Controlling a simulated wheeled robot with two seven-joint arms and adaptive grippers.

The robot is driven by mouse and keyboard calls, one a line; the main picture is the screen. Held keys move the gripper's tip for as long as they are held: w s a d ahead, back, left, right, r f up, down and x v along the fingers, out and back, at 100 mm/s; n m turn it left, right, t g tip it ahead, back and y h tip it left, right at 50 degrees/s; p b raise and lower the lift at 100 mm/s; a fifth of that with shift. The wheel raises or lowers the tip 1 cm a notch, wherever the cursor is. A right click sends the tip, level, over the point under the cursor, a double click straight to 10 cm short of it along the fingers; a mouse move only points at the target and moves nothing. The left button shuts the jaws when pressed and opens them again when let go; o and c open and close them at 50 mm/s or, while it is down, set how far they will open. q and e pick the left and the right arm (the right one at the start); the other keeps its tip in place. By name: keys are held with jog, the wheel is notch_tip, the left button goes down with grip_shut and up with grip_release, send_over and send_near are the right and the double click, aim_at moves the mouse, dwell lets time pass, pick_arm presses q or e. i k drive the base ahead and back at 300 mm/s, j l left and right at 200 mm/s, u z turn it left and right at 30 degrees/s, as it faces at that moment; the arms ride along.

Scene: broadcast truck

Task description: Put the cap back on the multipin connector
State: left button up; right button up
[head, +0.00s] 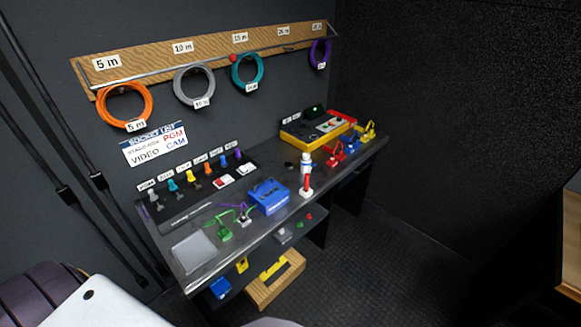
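Neither of my grippers shows in the head view. I cannot tell for sure which item is the multipin connector or which is its cap. On the bench (195,279) stand a green connector-like piece (225,233) with a green cable and a grey-white piece (243,219) beside it. A small dark round piece (289,165) lies near a white and blue bottle-like item (305,161). A small grey block (283,235) sits on the shelf under the bench. All are too small to show pins.
A blue box (269,197) and an upright red and white item (306,186) stand mid-bench. A yellow and red case (318,129) and red clamp-like items (335,152) are farther right. A patch panel (205,188) lines the back. A wooden step (275,281) stands below; open floor lies right.

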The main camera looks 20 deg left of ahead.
aim_at(306, 166)
jog(key=i+l+u, duration=1.1)
jog(key=l, duration=0.25)
jog(key=i+l+u, duration=0.25)
jog(key=l, duration=0.15)
jog(key=l+u, duration=0.2)
jog(key=l, duration=0.15)
jog(key=i+l+u, duration=0.2)
jog(key=l, duration=0.25)
jog(key=k, duration=0.05)
